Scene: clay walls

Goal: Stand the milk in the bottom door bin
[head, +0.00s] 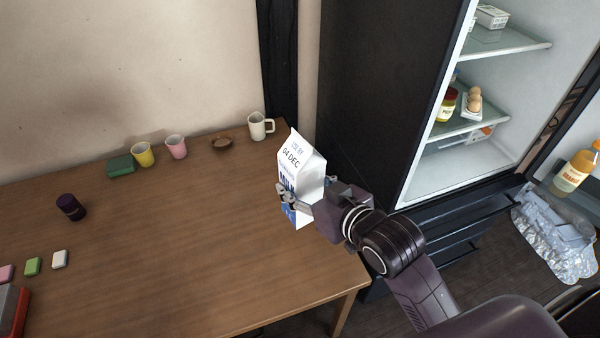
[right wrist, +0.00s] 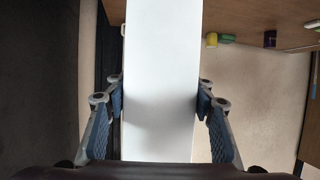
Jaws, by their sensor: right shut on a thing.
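The milk (head: 303,170) is a white and blue gable-top carton, upright at the right end of the wooden table. My right gripper (head: 308,198) is shut on its lower part. In the right wrist view the plain white side of the milk (right wrist: 160,80) stands between the two finger pads of the right gripper (right wrist: 160,108). I cannot tell whether its base touches the table. The fridge (head: 430,190) stands open at the right. My left gripper is not in view.
A juice bottle (head: 576,170) stands at the fridge door. Dark drawers (head: 465,222) sit below the fridge shelves.

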